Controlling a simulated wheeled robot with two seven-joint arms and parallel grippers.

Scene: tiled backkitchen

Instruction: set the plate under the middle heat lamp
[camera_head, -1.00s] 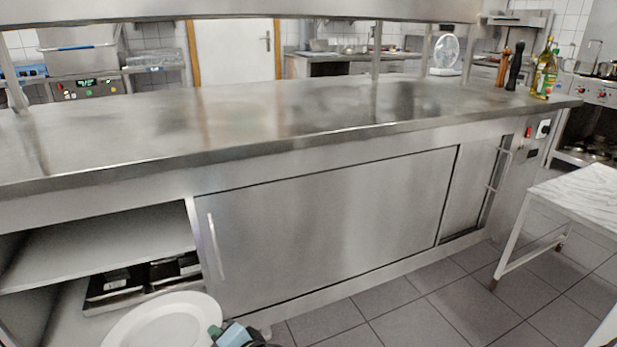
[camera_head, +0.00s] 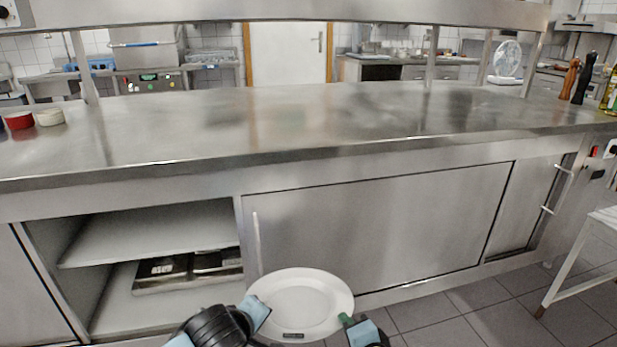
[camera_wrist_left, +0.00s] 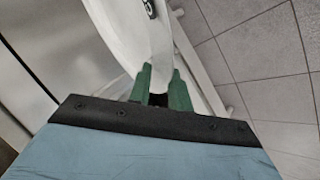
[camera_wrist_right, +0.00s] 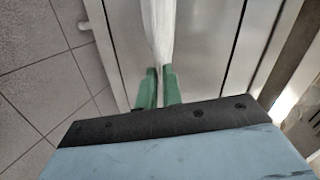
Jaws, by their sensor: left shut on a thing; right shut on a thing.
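A white round plate (camera_head: 302,300) is held low in front of the steel counter, below the level of its top. My left gripper (camera_head: 258,308) holds the plate's left rim. In the left wrist view its green fingers (camera_wrist_left: 161,90) close on the rim. My right gripper (camera_head: 347,321) holds the right rim. In the right wrist view its green fingers (camera_wrist_right: 159,88) pinch the plate's edge (camera_wrist_right: 158,28). The overhead steel shelf (camera_head: 300,10) runs above the counter. No heat lamps can be made out under it.
The counter top (camera_head: 290,118) is bare in the middle. A red bowl (camera_head: 18,120) and a pale bowl (camera_head: 50,117) stand at its left; mills (camera_head: 577,80) and bottles at its right. Posts (camera_head: 431,60) carry the overhead shelf. An open cupboard holds dark trays (camera_head: 190,268). A white table (camera_head: 605,215) stands right.

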